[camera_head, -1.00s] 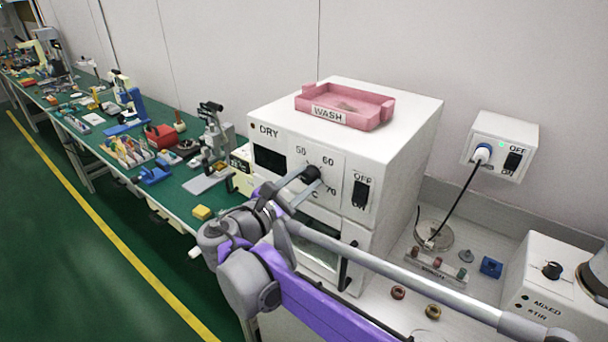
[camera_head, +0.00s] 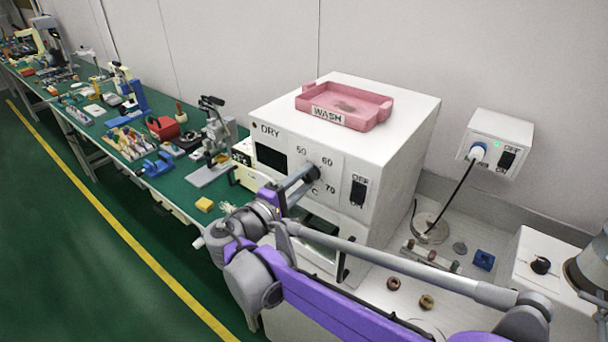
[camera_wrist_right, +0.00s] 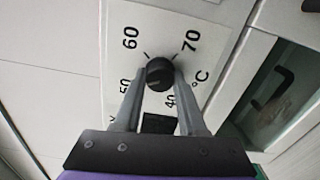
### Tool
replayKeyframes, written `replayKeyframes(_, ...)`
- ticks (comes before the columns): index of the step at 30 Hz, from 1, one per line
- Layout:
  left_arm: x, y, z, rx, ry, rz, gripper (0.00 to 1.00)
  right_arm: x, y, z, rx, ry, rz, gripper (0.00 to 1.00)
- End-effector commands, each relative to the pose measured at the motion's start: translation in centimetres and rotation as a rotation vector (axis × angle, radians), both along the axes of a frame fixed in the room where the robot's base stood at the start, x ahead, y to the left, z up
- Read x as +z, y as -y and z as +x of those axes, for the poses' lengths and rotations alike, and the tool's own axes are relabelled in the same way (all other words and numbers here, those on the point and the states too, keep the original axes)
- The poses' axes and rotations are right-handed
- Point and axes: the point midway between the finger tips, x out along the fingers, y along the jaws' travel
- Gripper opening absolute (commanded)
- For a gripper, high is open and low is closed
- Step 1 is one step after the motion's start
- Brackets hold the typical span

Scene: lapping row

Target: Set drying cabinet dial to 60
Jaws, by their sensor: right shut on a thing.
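The white drying cabinet (camera_head: 395,165), marked DRY, stands on the bench. Its black dial (camera_head: 313,172) sits on a front panel with printed numbers, and it also shows in the wrist view (camera_wrist_right: 160,72) among 40, 50, 60 and 70 °C. My right gripper (camera_head: 302,180) reaches the dial from the front. In the wrist view its two fingers (camera_wrist_right: 161,80) lie on either side of the dial, shut on it. I cannot make out which number the dial points to. My left gripper is out of view.
A pink WASH tray (camera_head: 345,106) sits on top of the cabinet. A black OFF switch (camera_head: 358,191) is right of the dial. A wall switch box (camera_head: 494,145) with a plug and cable is further right. A green bench (camera_head: 185,182) with several tools stretches left.

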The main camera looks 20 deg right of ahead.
Motion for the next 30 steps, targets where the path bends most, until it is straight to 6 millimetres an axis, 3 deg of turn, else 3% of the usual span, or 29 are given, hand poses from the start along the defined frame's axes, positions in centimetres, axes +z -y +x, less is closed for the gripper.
replayKeyframes(30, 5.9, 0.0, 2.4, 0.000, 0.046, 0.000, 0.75, 0.2, 0.0, 0.0, 0.000, 0.736, 0.574, 0.00)
